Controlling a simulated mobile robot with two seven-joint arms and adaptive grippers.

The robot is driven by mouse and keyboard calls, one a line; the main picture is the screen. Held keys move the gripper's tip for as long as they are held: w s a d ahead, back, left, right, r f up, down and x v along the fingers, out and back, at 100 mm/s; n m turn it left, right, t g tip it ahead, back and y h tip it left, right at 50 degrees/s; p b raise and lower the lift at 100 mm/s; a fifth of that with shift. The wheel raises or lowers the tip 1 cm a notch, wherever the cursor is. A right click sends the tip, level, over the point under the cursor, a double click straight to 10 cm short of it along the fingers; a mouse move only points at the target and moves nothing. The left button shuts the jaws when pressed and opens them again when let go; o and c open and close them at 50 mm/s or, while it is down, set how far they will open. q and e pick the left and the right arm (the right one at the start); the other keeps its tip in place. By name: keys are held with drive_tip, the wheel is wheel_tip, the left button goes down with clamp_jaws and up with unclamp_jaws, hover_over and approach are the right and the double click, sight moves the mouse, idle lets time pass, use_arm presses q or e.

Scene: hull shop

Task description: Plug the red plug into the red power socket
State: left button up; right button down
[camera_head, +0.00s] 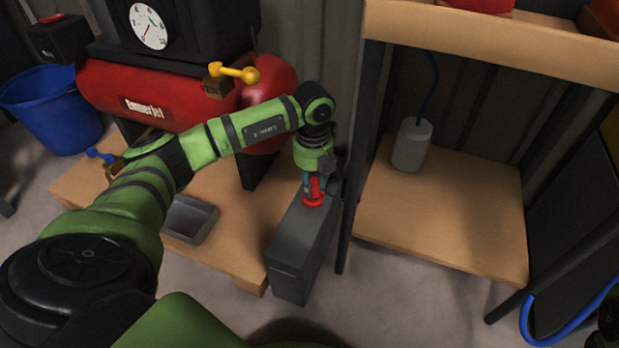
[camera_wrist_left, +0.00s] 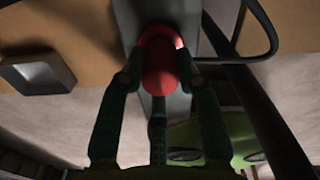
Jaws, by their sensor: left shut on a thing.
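My left gripper (camera_head: 316,184) reaches down over a tall dark grey box (camera_head: 305,243) and is shut on the red plug (camera_head: 315,189). In the left wrist view the gripper's two fingers (camera_wrist_left: 165,82) lie on either side of the plug (camera_wrist_left: 158,78), with the grey box behind it. A wider red rounded part shows at the plug's far end, against the box's top. I cannot tell whether this is the plug's own flange or the red power socket, nor how deep the plug sits. My right gripper is not in view.
A red compressor tank (camera_head: 130,93) and a grey tray (camera_head: 189,219) are on the left. A black table leg (camera_head: 352,200) stands close right of the box. A wooden shelf (camera_head: 440,225) holds a grey canister (camera_head: 411,145). A black cable (camera_wrist_left: 272,35) loops beside the box.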

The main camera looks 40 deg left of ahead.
sight(313, 181)
use_arm(q)
drive_tip(key=shift+p, duration=0.95)
idle(2.0)
drive_tip(key=shift+f+b, duration=0.35)
drive_tip(key=shift+f, duration=0.35)
drive_tip(key=o, duration=1.1)
drive_tip(key=shift+o, duration=0.2)
drive_tip(key=shift+r, duration=0.1)
wheel_tip(313, 181, up, 12)
